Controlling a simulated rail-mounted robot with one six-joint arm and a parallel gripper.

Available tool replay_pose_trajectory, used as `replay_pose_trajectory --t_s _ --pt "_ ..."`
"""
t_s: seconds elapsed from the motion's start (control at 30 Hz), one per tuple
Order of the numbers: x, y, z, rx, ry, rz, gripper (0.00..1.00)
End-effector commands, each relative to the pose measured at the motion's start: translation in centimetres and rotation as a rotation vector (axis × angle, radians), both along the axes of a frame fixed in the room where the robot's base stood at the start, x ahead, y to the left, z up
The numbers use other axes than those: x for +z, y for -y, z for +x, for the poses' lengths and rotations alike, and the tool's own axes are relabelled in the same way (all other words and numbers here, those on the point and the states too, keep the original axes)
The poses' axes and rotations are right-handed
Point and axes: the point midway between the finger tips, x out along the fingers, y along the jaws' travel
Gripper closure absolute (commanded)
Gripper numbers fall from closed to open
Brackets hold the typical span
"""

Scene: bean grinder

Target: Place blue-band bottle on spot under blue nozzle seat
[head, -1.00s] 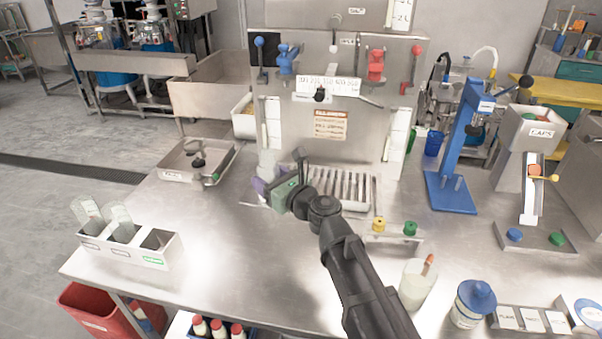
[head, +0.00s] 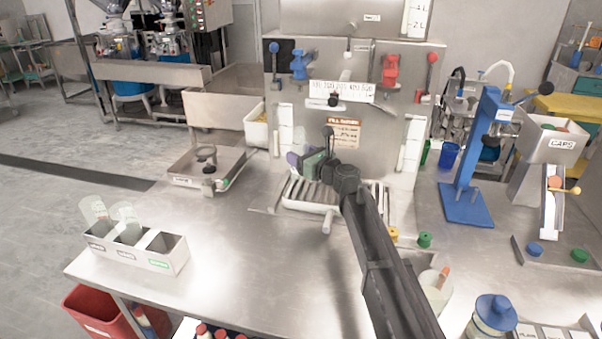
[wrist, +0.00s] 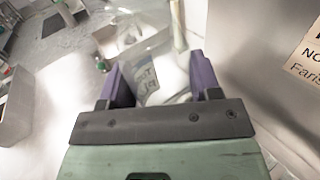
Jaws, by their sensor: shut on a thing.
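My gripper (head: 296,160) has purple fingers and a green body. In the wrist view it (wrist: 163,82) is shut on a clear, pale bottle with blue lettering (wrist: 148,76). In the head view the bottle is mostly hidden by the gripper; its blue band cannot be made out. The blue nozzle seat (head: 299,66) is on the steel filling station's upper left, above my gripper. The ribbed drip tray (head: 306,197) lies at the station's foot, just below the gripper. The spot under the blue nozzle is hidden, and I cannot tell whether the bottle touches the tray.
A red nozzle seat (head: 390,70) is to the right on the station. A steel tray scale (head: 207,168) stands left. A blue press (head: 476,165) stands right. The table's front left middle is clear.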

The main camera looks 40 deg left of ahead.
Motion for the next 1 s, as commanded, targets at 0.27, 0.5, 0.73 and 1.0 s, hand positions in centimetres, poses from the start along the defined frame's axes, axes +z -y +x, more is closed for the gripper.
replay_pose_trajectory --t_s 0.27,0.5,0.73,1.0 --pt "-3.4 0.0 0.0 0.000 0.000 0.000 0.65" --pt "-3.9 -0.2 0.3 0.000 0.000 0.000 0.65" --pt "-4.2 -0.2 0.3 0.000 0.000 0.000 0.40" --pt "-4.2 -0.2 0.3 0.000 0.000 0.000 0.17"
